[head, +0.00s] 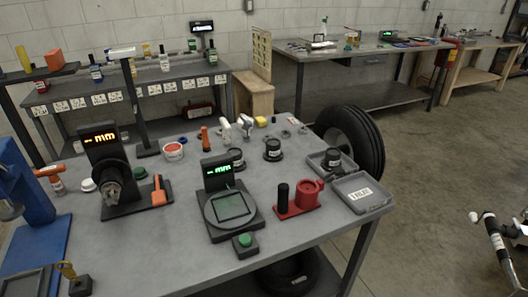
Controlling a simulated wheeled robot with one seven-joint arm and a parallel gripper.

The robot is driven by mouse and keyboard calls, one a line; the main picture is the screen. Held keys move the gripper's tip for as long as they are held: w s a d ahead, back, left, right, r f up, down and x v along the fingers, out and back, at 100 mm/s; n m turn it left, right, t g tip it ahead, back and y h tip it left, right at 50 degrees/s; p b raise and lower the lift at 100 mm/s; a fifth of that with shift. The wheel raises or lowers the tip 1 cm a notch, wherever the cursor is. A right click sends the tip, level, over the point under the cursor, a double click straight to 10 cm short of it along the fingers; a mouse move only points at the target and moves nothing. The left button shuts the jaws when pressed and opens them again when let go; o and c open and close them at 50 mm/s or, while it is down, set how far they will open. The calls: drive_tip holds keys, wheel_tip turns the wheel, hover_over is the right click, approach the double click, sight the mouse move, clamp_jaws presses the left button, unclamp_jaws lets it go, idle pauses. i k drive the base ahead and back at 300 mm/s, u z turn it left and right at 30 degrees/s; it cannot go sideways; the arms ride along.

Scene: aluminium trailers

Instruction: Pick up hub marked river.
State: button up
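Three dark, round, hub-like parts with pale labels show in the head view. One hub (273,151) stands at the back middle of the grey workbench (300,232). Another hub (236,160) stands to its left, partly hidden behind a small display. The labels are too small to read, so I cannot tell which one is marked river. I cannot make out my gripper in this view.
A scale with green digits (228,208), a red fixture (298,204) and a black gauge stand (117,185) occupy the bench. A tyre (355,138) stands behind its right side. A white-and-black device (495,242) at the right edge is unclear. Floor right of the bench is mostly open.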

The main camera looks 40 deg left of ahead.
sight(240, 164)
drive_tip(key=u, duration=2.25)
drive_tip(key=i, duration=1)
drive_tip(key=u, duration=0.05)
